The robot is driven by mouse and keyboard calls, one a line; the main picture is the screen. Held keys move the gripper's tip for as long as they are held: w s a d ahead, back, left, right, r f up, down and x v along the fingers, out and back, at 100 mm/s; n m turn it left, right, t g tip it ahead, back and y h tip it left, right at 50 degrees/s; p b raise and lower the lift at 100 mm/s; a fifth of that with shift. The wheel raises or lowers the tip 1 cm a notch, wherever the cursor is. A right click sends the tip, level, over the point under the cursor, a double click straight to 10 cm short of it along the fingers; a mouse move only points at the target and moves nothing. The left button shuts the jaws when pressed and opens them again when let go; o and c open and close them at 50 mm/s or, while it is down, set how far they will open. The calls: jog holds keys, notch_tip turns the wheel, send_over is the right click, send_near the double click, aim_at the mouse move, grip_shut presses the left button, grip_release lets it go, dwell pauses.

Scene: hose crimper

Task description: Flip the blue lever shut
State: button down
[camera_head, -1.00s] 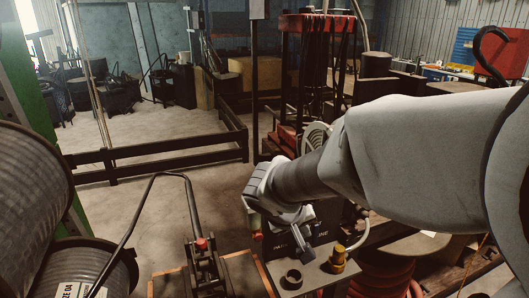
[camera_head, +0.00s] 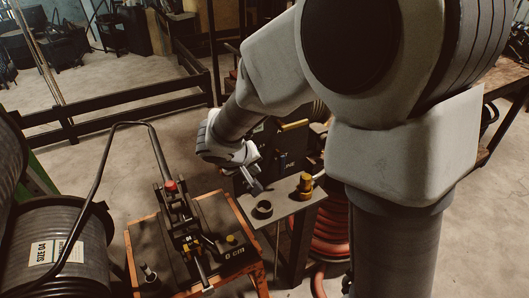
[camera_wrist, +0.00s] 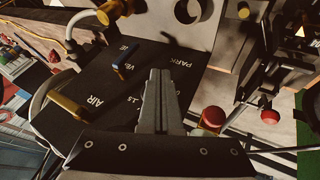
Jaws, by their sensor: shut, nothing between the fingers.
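The blue lever (camera_wrist: 125,57) is a small bar on the black panel (camera_wrist: 100,85) in the wrist view, left of my fingers. It lies slantwise in the picture beside partly covered lettering. A longer yellow lever (camera_wrist: 68,103) is on the same panel, by the word AIR. My gripper (camera_wrist: 160,75) is shut and empty, with its fingertips in front of the panel and apart from the blue lever in the picture.
Below the panel, a shelf (camera_head: 285,212) holds a black ring (camera_head: 264,209) and a brass fitting (camera_head: 305,185). To the left stands a crimping press with a red knob (camera_head: 170,185) and a long bent handle (camera_head: 95,180). Large drums (camera_head: 55,245) are at far left.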

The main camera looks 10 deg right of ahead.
jog(key=x, duration=0.7)
jog(key=shift+d+f, duration=0.1)
jog(key=shift+w+d+p, duration=0.2)
jog(key=shift+w+d, duration=0.1)
jog(key=shift+d, duration=0.65)
jog(key=shift+w+d+p, duration=0.2)
jog(key=shift+w+d, duration=0.1)
jog(key=shift+d, duration=0.6)
jog(key=shift+b, duration=0.7)
jog(key=shift+h, duration=0.3)
